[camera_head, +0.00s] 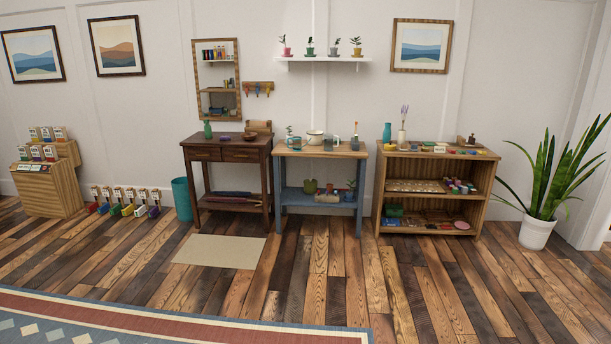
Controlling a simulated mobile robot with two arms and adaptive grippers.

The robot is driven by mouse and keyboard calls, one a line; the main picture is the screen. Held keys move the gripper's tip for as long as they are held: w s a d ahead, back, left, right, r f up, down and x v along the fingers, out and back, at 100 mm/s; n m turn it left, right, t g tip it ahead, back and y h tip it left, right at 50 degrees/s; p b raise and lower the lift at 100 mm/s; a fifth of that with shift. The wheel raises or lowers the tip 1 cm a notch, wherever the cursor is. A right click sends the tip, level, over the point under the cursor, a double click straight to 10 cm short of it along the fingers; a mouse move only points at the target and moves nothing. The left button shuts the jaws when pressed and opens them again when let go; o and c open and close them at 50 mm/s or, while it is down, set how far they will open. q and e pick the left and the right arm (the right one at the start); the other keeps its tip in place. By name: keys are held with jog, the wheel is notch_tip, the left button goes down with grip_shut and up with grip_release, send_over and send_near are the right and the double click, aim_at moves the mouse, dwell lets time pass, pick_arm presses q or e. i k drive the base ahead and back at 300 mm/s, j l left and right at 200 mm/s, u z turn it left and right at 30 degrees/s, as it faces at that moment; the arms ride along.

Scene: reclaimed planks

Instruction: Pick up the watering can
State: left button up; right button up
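A blue-framed potting table (280,200) with a wooden top stands against the back wall near the middle. A small pale rounded vessel (315,137) sits on its top among pots and small items. It may be the watering can, but it is too small here to tell. A small plant (289,131) stands to its left. Neither of my grippers is in view.
A dark wooden table (233,145) stands left of the potting table, a wooden shelf unit (430,165) right. A teal bin (181,198), small mat (220,251), patterned rug (180,319) and large potted plant (537,232) also show. Much of the plank floor in front is clear.

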aim_at(297, 146)
jog(key=i, duration=2.2)
